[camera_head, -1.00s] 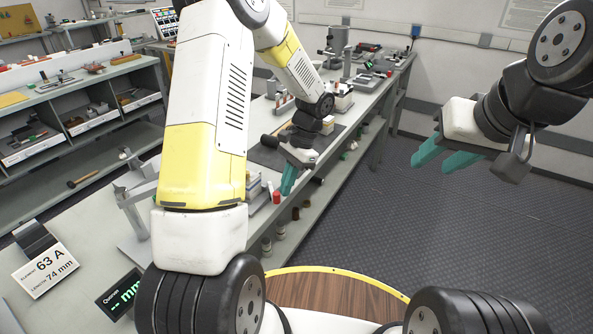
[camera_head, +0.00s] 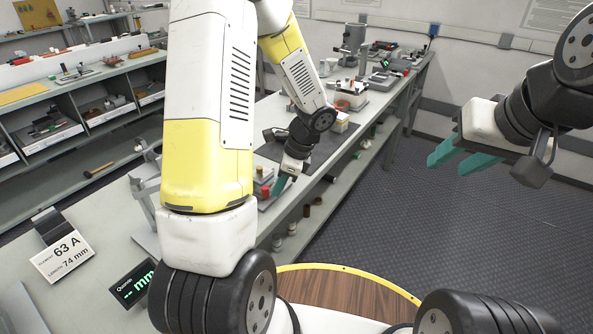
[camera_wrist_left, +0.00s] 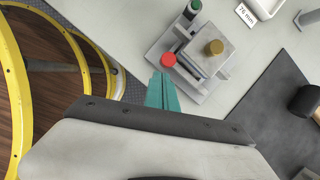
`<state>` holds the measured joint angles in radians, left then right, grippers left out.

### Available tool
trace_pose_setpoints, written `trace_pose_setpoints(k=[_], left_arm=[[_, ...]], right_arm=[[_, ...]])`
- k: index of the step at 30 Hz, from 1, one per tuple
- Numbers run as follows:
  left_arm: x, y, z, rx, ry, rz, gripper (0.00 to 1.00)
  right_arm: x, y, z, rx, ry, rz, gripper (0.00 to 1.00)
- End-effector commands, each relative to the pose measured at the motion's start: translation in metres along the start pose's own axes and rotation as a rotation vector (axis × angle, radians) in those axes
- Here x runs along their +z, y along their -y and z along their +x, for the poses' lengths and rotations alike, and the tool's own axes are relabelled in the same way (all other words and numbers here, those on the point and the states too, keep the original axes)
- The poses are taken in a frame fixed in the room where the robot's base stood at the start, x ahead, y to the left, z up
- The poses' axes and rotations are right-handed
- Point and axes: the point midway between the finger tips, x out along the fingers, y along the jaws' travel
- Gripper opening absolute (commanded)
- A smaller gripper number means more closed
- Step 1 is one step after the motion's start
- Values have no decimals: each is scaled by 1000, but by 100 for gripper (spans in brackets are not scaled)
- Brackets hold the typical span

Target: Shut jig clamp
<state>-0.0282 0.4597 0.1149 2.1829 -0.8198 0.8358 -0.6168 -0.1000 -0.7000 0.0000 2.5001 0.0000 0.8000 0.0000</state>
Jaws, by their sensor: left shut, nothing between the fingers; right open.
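The jig (camera_wrist_left: 205,55) is a grey block on a plate on the bench, seen from above in the left wrist view. Which part is the clamp I cannot tell for sure. My left gripper (camera_wrist_left: 163,78) is shut and empty, its teal fingertips close to the red cap; I cannot tell if they touch. It also shows in the head view (camera_head: 278,186), beside the jig's red part (camera_head: 265,190). My right gripper (camera_head: 454,158) is open and empty over the floor.
A sign reading 63 A, 74 mm (camera_head: 62,255) and a black display (camera_head: 133,287) stand on the near bench. A dark mat (camera_wrist_left: 270,105) lies right of the jig. Shelves (camera_head: 85,115) stand at the left. The floor (camera_head: 440,235) at right is clear.

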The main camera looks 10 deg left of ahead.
Motion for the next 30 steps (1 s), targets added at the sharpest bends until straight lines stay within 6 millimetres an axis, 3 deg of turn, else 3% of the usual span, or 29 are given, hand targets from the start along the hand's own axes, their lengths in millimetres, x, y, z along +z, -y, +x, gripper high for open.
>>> trace_pose_setpoints(k=[23,30], left_arm=[[9,0,4,3,1,-4,0],[0,1,0,1,1,-4,0]], right_arm=[[0,0,0,0,0,0,40],[0,0,0,0,0,0,40]])
